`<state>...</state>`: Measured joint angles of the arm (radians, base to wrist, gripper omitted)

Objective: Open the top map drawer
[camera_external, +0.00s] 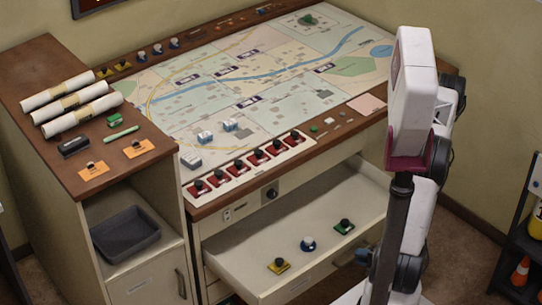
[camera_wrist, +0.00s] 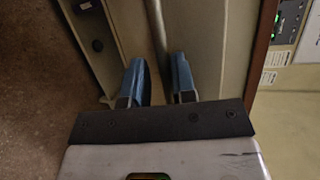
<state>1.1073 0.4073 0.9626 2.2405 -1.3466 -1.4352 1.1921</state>
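The top map drawer (camera_external: 235,262) stands pulled well out below the map desk in the external view, its pale inside showing. A yellow-based, a blue and a green-based piece (camera_external: 307,244) stand in it. My gripper (camera_wrist: 158,78) shows in the wrist view as two blue fingertips held apart. A thin pale bar or edge (camera_wrist: 157,28) runs into the gap between them; whether they touch it I cannot tell. In the external view my arm hides most of the gripper; a bit of blue shows at the drawer's front right.
The map desk (camera_external: 343,134) above the drawer has a row of red switches (camera_external: 239,165) along its front. A side cabinet (camera_external: 60,130) with rolled maps and a grey tray (camera_external: 125,235) stands left. A dark shelf with orange cones (camera_external: 521,270) stands right.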

